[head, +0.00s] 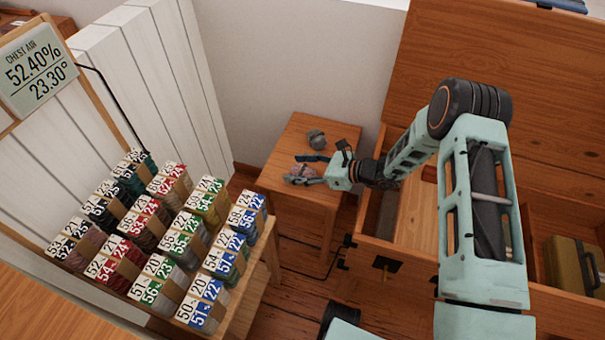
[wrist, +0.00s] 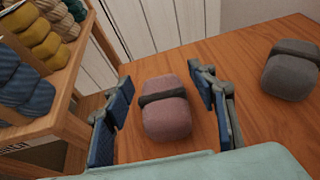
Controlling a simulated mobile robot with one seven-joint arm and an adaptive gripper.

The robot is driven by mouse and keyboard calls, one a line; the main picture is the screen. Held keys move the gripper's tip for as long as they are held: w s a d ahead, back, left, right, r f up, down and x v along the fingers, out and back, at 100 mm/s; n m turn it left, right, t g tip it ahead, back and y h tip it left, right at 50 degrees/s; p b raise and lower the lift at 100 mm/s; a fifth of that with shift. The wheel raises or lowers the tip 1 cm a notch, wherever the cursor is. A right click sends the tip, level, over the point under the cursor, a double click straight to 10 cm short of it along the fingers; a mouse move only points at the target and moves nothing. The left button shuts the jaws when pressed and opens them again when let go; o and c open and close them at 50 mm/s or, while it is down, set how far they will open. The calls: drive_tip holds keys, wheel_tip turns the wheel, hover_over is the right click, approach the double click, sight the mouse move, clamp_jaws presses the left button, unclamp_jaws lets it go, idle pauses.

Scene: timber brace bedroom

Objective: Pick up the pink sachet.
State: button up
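The pink sachet (wrist: 167,119) lies on the small wooden side table (wrist: 255,50), with a dark band around its middle. In the head view the pink sachet (head: 297,172) is partly hidden by my gripper (head: 305,168). In the wrist view my gripper (wrist: 163,110) is open, with one blue-padded finger on each side of the sachet. A gap shows between each finger and the sachet. How far the fingertips are above the table top is hard to tell.
A grey sachet (wrist: 292,69) lies on the same table, also visible in the head view (head: 317,138). A rack of labelled coloured bundles (head: 165,240) stands at left. An open wooden chest (head: 480,50) is at right. A white panelled wall is behind.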

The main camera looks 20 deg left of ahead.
drive_tip(key=c, duration=1)
